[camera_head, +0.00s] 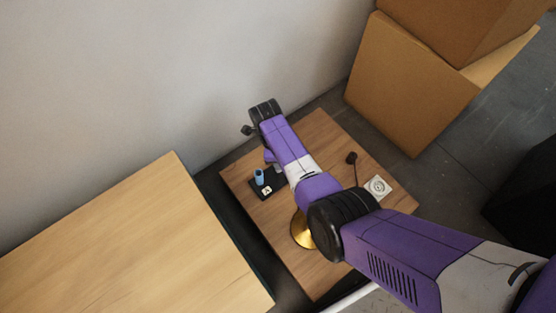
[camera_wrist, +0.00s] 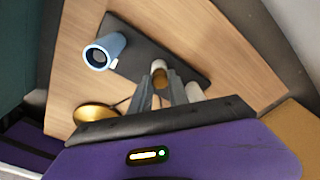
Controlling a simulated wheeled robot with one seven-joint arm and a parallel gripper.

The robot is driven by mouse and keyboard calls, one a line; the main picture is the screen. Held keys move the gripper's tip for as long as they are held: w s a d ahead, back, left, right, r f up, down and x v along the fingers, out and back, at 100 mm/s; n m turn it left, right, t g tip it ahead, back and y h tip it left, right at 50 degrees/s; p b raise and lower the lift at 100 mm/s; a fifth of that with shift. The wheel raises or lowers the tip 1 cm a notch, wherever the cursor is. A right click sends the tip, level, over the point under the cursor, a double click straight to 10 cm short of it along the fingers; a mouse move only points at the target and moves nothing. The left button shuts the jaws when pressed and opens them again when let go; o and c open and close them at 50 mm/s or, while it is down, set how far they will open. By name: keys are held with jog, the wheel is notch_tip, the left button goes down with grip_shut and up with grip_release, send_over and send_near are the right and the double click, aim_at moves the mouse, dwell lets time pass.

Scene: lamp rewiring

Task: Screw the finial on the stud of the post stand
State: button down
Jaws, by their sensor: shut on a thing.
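My gripper (camera_wrist: 162,94) is shut on a small tan and pale round-topped piece (camera_wrist: 160,74), which looks like the finial, between its fingertips in the wrist view. The fingers hide part of it. They are over a black slab (camera_wrist: 143,52) lying on the wooden table. The slab also shows in the head view (camera_head: 279,186). I cannot make out the stud or the post stand clearly, nor whether the held piece touches anything. In the head view my arm hides the gripper's fingertips and the held piece.
A blue hollow cylinder (camera_wrist: 104,51) stands on the slab beside the gripper. A pale cylinder (camera_wrist: 194,91) is close by the right finger. A gold round base (camera_head: 301,231), a white socket plate (camera_head: 377,187) and a black plug (camera_head: 351,158) with cord share the table. Boxes (camera_head: 410,85) stand behind.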

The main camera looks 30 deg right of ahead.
jog(key=m, duration=0.5)
jog(key=shift+w, duration=0.1)
jog(key=shift+d+m+y, duration=0.1)
jog(key=shift+m+y, duration=0.2)
jog(key=shift+m, duration=0.6)
jog(key=m, duration=0.5)
jog(key=shift+g+y, duration=0.3)
jog(key=shift+w+r+m, duration=0.15)
jog(key=shift+w+m, duration=0.1)
jog(key=shift+m, duration=0.15)
jog(key=shift+d, duration=0.1)
jog(key=shift+s+m, duration=0.15)
jog(key=shift+m, duration=0.15)
